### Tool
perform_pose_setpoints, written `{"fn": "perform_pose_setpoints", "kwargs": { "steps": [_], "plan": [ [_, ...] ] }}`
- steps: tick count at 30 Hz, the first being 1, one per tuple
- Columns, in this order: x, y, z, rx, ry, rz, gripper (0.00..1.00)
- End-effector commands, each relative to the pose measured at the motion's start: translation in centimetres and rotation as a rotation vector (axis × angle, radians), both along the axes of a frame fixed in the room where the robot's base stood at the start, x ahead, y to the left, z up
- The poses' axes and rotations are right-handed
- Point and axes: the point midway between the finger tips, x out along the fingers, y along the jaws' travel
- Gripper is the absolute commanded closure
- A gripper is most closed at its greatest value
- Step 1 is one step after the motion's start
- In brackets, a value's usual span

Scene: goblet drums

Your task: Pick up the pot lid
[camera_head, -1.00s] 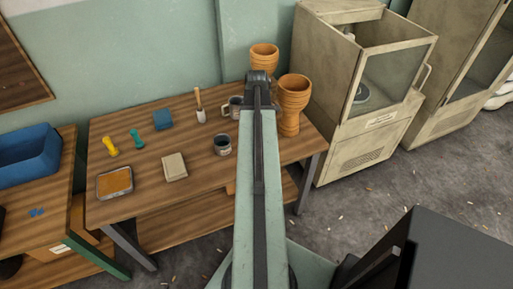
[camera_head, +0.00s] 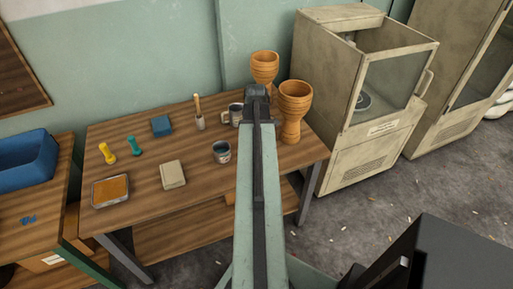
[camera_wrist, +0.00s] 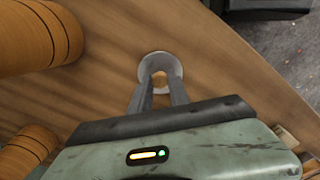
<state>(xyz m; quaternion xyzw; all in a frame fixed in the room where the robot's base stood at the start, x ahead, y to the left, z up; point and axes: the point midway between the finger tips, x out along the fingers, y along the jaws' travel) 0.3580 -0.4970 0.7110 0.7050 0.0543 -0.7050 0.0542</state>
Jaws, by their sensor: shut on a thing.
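The pot lid (camera_wrist: 160,61) is a small round grey piece in the wrist view, with a tan middle that looks like a knob. My gripper (camera_wrist: 159,84) is shut on it, with both fingertips at the tan middle. The lid is over the brown wooden table top (camera_wrist: 110,85); I cannot tell whether it touches the wood. In the head view my arm hides the lid and the fingers; only the arm's dark end shows, between the cups and the large drum.
Two orange goblet drums (camera_head: 292,108) (camera_head: 264,68) stand close by at the table's back right. Grey mugs (camera_head: 222,152) (camera_head: 236,114), a brush in a cup (camera_head: 199,112) and a beige block (camera_head: 172,174) are left of my arm. A beige cabinet (camera_head: 362,150) stands right of the table.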

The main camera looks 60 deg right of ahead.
Motion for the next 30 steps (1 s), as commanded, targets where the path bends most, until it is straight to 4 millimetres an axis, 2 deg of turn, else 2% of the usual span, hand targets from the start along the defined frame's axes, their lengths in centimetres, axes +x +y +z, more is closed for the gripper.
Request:
{"fn": "perform_pose_setpoints", "kwargs": {
  "steps": [5,12,15,18,26,30],
  "plan": [
    [0.0,0.0,2.8,0.0,0.0,0.0,1.0],
    [0.0,0.0,8.1,0.0,0.0,-0.001,1.0],
    [0.0,0.0,9.6,0.0,0.0,-0.001,1.0],
    [-0.1,0.0,10.1,0.0,0.0,-0.001,1.0],
    [-0.1,-0.1,9.7,0.0,0.0,-0.001,1.0],
    [-0.1,-0.1,10.6,0.0,0.0,-0.002,1.0]
  ]
}}
